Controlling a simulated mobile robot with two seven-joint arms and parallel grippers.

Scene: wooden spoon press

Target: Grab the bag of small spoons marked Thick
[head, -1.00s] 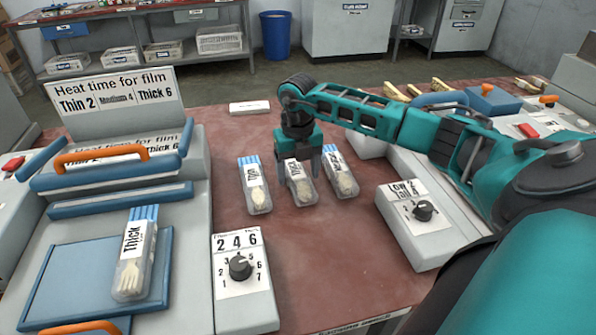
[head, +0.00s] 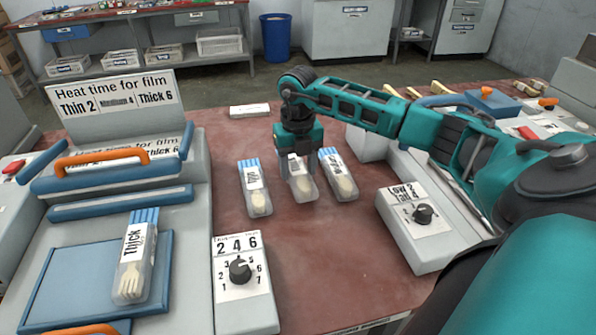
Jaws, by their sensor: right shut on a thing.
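The left bag (head: 255,190) is marked Thin and holds a small spoon. The middle bag (head: 303,188) also shows a pale spoon; its label is hidden by my right gripper (head: 298,165). That gripper points down and is shut on the middle bag's upper part. The right bag (head: 341,180) leans beside it with a spoon inside; its label is too small to read surely. Another bag marked Thick (head: 134,258) lies on the press's blue pad and seems to hold a fork. My left gripper is not in view.
The heat press (head: 205,215) fills the left, with a heat-time sign (head: 115,92) and a dial box (head: 243,285) beside it. A second dial box (head: 418,228) stands at right. A white block (head: 249,110) lies behind the bags. The table in front of them is clear.

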